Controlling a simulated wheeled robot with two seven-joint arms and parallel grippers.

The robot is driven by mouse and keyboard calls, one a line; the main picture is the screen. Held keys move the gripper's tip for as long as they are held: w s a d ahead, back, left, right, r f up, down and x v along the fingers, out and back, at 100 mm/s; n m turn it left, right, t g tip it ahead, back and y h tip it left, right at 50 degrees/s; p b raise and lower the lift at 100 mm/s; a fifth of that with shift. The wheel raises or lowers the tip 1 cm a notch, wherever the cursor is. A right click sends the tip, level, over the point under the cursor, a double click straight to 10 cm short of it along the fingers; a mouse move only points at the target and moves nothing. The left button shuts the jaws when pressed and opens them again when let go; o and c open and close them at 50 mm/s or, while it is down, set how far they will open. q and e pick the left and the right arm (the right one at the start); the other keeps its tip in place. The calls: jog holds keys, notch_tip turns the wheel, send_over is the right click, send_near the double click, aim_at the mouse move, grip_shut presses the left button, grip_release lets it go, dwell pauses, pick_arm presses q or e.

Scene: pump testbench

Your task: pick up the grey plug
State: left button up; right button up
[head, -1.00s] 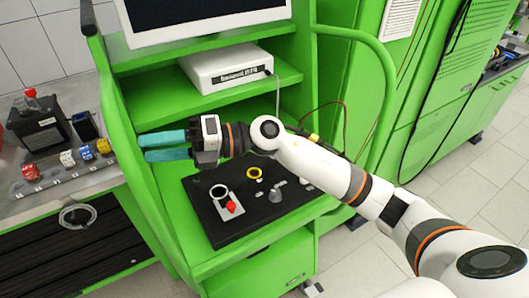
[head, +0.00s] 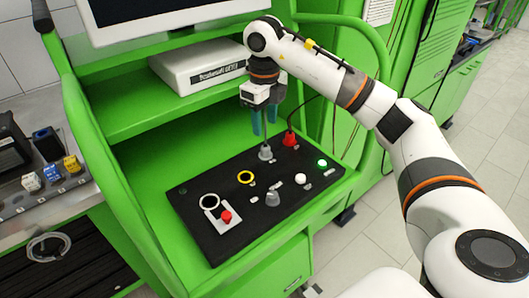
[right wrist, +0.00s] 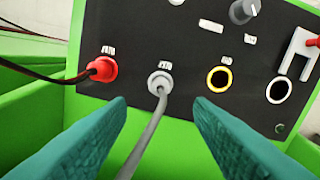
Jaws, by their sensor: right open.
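The grey plug (head: 265,153) sits upright in the black panel at its back edge. It also shows in the right wrist view (right wrist: 160,84), with its grey cable running down between my fingers. My right gripper (head: 257,132) points down just above and behind the grey plug, its two teal fingers apart. In the right wrist view the open fingers (right wrist: 158,120) stand on either side of the cable, and nothing is clamped. My left gripper is not in view.
A red plug (head: 290,139) with a dark cable stands just right of the grey one. The black panel (head: 240,222) also bears a yellow ring socket (head: 245,177), a white ring socket (head: 209,202), a red switch (head: 226,216) and a grey knob (head: 272,198). A white box (head: 200,68) sits on the shelf above.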

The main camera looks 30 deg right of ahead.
aim_at(266, 146)
jog(key=shift+f, duration=0.95)
jog(key=shift+s+f+p, duration=0.1)
jog(key=shift+f+p, duration=0.45)
jog(key=shift+f, duration=0.1)
notch_tip(266, 146, down, 4)
jog(key=shift+s+r+p, duration=0.1)
jog(key=shift+r+p, duration=0.1)
jog(key=shift+p, duration=0.4)
jog(key=shift+f, duration=0.35)
jog(key=shift+c, duration=0.4)
jog(key=c, duration=0.8)
